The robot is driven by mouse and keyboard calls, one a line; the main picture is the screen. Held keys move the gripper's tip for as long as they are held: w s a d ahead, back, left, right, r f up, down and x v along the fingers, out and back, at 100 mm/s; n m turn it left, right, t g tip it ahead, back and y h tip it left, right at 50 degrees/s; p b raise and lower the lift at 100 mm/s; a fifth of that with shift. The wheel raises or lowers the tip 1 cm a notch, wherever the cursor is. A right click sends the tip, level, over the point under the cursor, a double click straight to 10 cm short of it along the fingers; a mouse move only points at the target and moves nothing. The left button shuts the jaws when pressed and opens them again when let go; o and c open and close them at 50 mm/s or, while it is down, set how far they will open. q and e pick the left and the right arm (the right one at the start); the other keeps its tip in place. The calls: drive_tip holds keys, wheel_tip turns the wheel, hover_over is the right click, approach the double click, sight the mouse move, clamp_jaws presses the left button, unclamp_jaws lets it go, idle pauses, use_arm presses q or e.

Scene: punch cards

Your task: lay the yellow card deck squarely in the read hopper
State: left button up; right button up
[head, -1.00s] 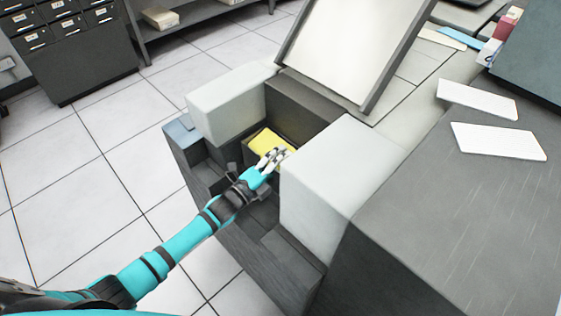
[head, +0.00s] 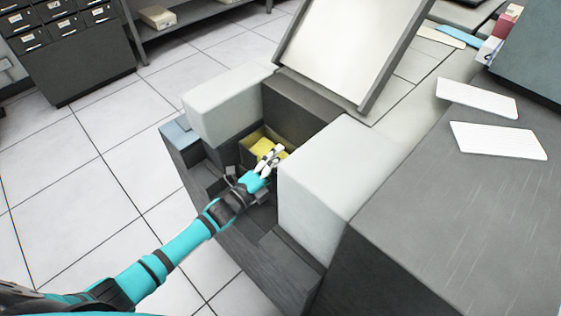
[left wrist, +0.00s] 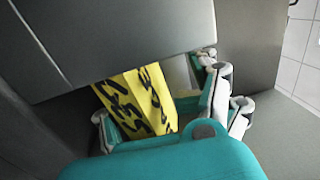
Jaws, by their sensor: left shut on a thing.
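The yellow card deck (head: 262,146) is down in the dark recess of the read hopper (head: 302,102), between two pale grey blocks. My left gripper (head: 271,157) is shut on the deck and partly covers it in the head view. In the left wrist view the deck (left wrist: 140,100) shows dark markings on its yellow face, with the left gripper's fingers (left wrist: 165,110) on both sides of it. I cannot tell whether the deck touches the hopper floor or lies square. My right gripper is not in view.
Pale blocks stand left (head: 228,103) and right (head: 335,175) of the recess. A tilted framed panel (head: 345,45) rises behind it. White cards (head: 498,140) lie on the dark top at right. Open tiled floor (head: 105,180) is at left.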

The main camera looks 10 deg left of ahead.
use_arm(q)
drive_tip(key=v, duration=0.8)
drive_tip(key=shift+f, duration=0.15)
idle(0.4)
